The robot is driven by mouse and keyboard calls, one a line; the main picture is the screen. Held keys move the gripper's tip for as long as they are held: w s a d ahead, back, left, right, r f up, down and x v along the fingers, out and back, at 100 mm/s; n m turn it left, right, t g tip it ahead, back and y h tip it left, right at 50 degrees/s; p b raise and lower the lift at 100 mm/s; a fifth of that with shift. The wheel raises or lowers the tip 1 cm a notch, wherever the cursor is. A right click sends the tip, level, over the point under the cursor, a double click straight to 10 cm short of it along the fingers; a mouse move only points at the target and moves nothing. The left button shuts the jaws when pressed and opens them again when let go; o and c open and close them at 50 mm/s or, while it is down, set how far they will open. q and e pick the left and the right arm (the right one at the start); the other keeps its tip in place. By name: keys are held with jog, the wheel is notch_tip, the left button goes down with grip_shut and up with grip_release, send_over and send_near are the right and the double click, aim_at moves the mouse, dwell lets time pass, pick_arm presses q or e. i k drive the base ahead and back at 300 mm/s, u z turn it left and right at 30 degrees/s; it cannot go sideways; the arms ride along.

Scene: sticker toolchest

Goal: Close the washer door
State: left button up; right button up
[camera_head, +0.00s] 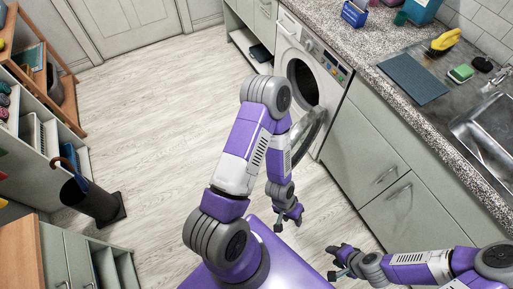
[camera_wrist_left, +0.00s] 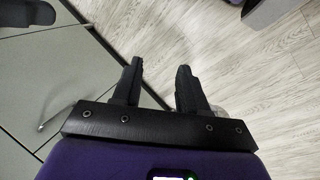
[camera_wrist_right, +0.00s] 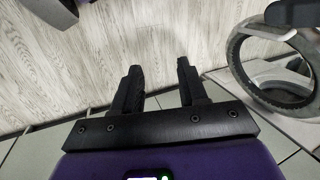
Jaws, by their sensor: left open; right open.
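The white washer (camera_head: 287,33) stands under the counter with its dark drum opening (camera_head: 303,78) showing. Its round door (camera_head: 314,128) stands open, swung out toward me, and my left arm hides part of it. The door's grey ring (camera_wrist_right: 238,65) also shows at the right of the right wrist view. My left gripper (camera_head: 288,219) is open and empty, low over the floor on the near side of the door; its fingers show in the left wrist view (camera_wrist_left: 157,85). My right gripper (camera_head: 334,262) is open and empty, farther from the door, near the lower cabinets.
The grey-green cabinets (camera_head: 372,150) continue right of the washer, under a speckled counter (camera_head: 385,90) with a sink (camera_head: 485,140). Open wooden floor (camera_head: 165,100) lies to the left. An umbrella stand (camera_head: 93,200) and shelves (camera_head: 35,150) stand at the far left.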

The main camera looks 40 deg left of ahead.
aim_at(316, 115)
jog(key=u, duration=0.85)
jog(key=i, duration=0.5)
jog(key=u, duration=0.65)
jog(key=k, duration=0.55)
jog(key=z, duration=0.35)
jog(key=i, duration=0.5)
